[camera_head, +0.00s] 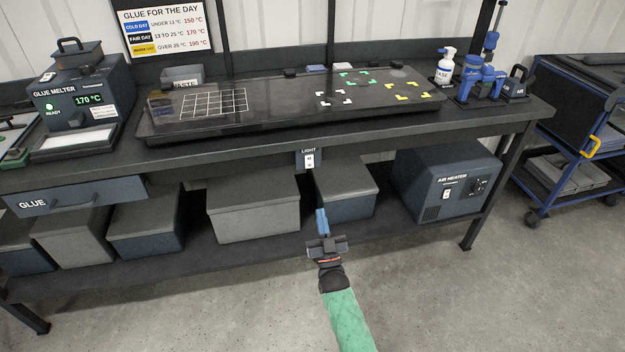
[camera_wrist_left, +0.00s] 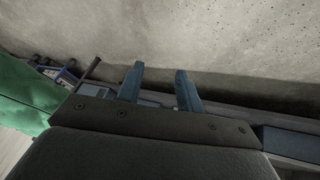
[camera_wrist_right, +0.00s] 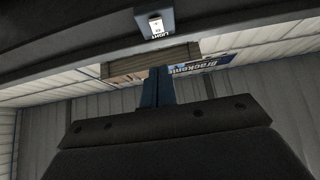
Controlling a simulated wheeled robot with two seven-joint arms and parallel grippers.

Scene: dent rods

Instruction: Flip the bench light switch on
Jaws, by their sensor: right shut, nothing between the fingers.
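The bench light switch (camera_head: 309,160) is a small white rocker on a dark plate labelled LIGHT, fixed to the bench's front edge in the head view. It also shows upside down in the right wrist view (camera_wrist_right: 156,25), above the fingers. My right gripper (camera_head: 322,214) is shut and empty, below the switch and apart from it, fingers pointing up toward the bench edge. Its closed blue fingers show in the right wrist view (camera_wrist_right: 157,86). My left gripper (camera_wrist_left: 160,80) shows only in its own wrist view, with its two fingers apart and nothing between them.
The bench (camera_head: 240,149) carries a dark panel with coloured corner marks and a glue melter (camera_head: 83,95). Grey boxes (camera_head: 253,212) and an air heater (camera_head: 445,188) stand on the shelf below. A blue trolley (camera_head: 575,130) is at the right. The floor in front is clear.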

